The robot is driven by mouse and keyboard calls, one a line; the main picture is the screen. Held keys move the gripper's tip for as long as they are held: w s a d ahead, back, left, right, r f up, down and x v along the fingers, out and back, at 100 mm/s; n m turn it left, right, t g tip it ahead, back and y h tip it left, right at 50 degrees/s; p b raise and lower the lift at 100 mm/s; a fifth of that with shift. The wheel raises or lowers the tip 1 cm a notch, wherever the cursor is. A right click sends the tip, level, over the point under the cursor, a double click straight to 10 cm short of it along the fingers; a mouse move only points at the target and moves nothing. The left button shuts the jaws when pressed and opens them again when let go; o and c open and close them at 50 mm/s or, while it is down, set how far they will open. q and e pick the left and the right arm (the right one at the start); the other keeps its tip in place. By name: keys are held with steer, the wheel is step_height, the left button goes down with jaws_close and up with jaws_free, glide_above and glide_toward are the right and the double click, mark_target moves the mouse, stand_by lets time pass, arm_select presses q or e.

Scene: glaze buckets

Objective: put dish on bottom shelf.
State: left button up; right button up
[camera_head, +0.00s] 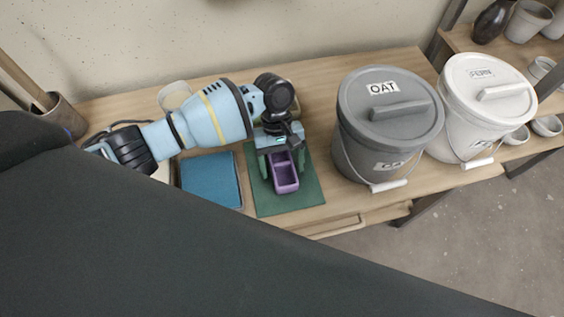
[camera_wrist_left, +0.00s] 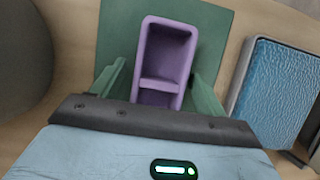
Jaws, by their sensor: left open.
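The purple dish (camera_head: 284,178), with two compartments, lies on a dark green mat (camera_head: 308,192) on the wooden table. It also shows in the left wrist view (camera_wrist_left: 165,52), straight ahead of the gripper. My left gripper (camera_head: 280,160) is open above the near table, with its green fingers low at either side of the dish. In the left wrist view, the left gripper (camera_wrist_left: 158,80) has one finger beside each long side of the dish's nearer compartment; contact cannot be told. My right gripper is in neither view. A wooden shelf unit (camera_head: 460,38) with pots stands at the right.
A dark grey lidded bucket (camera_head: 358,140) and a white lidded bucket (camera_head: 455,125) stand right of the mat. A blue book-like block (camera_head: 210,180) lies left of it. A brown pot (camera_head: 66,118) stands far left. A large dark shape hides the foreground.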

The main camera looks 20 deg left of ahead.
arm_select(q)
steer(key=p+v, duration=0.1)
steer(key=v, duration=1.1)
